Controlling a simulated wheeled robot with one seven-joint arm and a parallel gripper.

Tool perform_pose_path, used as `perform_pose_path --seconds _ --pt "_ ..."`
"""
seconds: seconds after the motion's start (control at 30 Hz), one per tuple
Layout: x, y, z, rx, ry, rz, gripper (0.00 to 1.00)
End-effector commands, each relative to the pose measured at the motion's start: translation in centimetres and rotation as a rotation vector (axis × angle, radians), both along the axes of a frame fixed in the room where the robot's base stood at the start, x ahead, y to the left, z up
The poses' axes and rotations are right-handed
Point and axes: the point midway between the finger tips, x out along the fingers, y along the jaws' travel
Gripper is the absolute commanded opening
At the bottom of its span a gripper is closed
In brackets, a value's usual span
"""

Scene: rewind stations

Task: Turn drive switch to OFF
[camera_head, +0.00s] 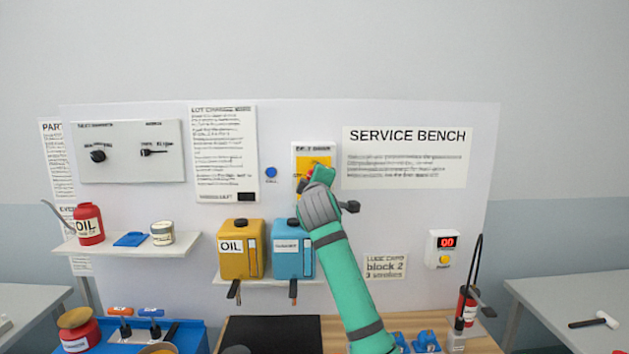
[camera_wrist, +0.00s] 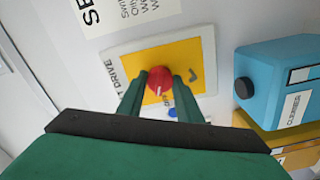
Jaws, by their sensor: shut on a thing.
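The drive switch is a red round knob (camera_wrist: 160,80) with a white pointer mark, on a yellow plate (camera_wrist: 186,53) with a white border; part of the word "DRIVE" shows on it. In the wrist view my gripper (camera_wrist: 160,90) has its two green fingers on either side of the knob, shut on it. In the head view the switch panel (camera_head: 313,150) is on the backboard, and my gripper (camera_head: 316,178) covers its lower part and most of the knob. I cannot read the switch position labels.
A blue button (camera_head: 271,172) is left of the panel. Below are the yellow oil can (camera_head: 236,262) and the blue cleaner can (camera_head: 286,265) on a shelf (camera_head: 216,279). A counter box (camera_head: 443,249) is at the right.

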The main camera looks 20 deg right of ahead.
Motion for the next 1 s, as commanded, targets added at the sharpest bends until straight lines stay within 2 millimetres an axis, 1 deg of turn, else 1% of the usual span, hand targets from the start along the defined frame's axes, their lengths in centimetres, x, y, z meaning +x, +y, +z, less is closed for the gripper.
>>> perform_pose_path --seconds 0.2,0.43,0.7,1.0 --pt "0.0 0.1 -0.03 -0.172 0.05 0.0 0.1" --pt "0.03 0.18 -0.13 -0.301 0.089 0.002 0.1" --pt "0.04 0.19 -0.2 -0.374 0.111 0.003 0.1" --pt "0.06 0.2 -0.25 -0.388 0.116 0.003 0.1"
